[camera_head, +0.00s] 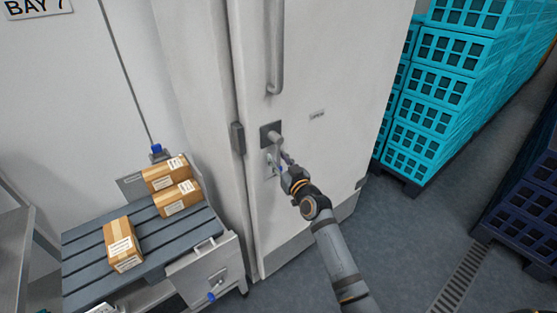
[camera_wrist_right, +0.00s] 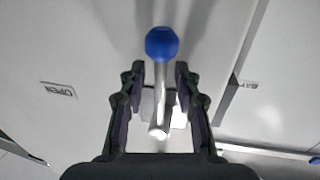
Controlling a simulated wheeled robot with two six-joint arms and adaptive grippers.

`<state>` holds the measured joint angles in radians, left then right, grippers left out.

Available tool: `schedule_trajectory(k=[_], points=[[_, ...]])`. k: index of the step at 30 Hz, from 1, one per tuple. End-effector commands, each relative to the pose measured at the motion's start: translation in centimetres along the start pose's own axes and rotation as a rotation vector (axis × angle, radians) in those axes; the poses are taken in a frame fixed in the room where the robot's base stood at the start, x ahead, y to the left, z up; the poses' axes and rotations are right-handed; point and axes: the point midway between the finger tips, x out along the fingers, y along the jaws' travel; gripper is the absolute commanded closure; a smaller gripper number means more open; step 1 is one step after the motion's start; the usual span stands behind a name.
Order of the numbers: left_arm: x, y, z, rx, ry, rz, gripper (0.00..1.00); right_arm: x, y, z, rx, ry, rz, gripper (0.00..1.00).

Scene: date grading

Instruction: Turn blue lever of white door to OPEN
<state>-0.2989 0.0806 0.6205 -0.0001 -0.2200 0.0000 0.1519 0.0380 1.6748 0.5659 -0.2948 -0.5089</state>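The white door (camera_head: 300,60) fills the middle of the head view, with a dark lever mount (camera_head: 270,134) below its long handle. In the right wrist view the lever's pale rod (camera_wrist_right: 161,82) ends in a round blue knob (camera_wrist_right: 161,44). My right gripper (camera_head: 284,168) is at the door just below the mount. In the right wrist view its fingers (camera_wrist_right: 160,72) are open, one on each side of the rod, with gaps showing. An OPEN label (camera_wrist_right: 58,91) appears upside down at the left there; in the head view a small label (camera_head: 317,114) sits right of the mount.
Turquoise crates (camera_head: 425,140) are stacked at the right, dark crates (camera_head: 525,210) nearer. The grey floor (camera_head: 415,235) between is clear.

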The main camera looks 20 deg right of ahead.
Motion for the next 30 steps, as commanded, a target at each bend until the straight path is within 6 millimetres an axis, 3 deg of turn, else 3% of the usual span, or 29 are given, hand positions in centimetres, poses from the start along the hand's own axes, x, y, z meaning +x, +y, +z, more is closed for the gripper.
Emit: schedule_trajectory(k=[5, 13, 30], points=[[0.01, 0.00, 0.07, 0.000, -0.001, 0.000, 0.60, 0.01, 0.00, 0.00, 0.000, 0.000, 0.000, 0.68], [0.01, 0.01, 0.10, 0.000, -0.002, 0.000, 0.60, -0.02, 0.00, 0.00, 0.001, 0.000, 0.000, 1.00], [0.79, 0.09, 0.22, 0.000, -0.002, 0.000, 0.60, 0.01, 0.17, 0.23, -0.020, 0.006, 0.000, 1.00]])
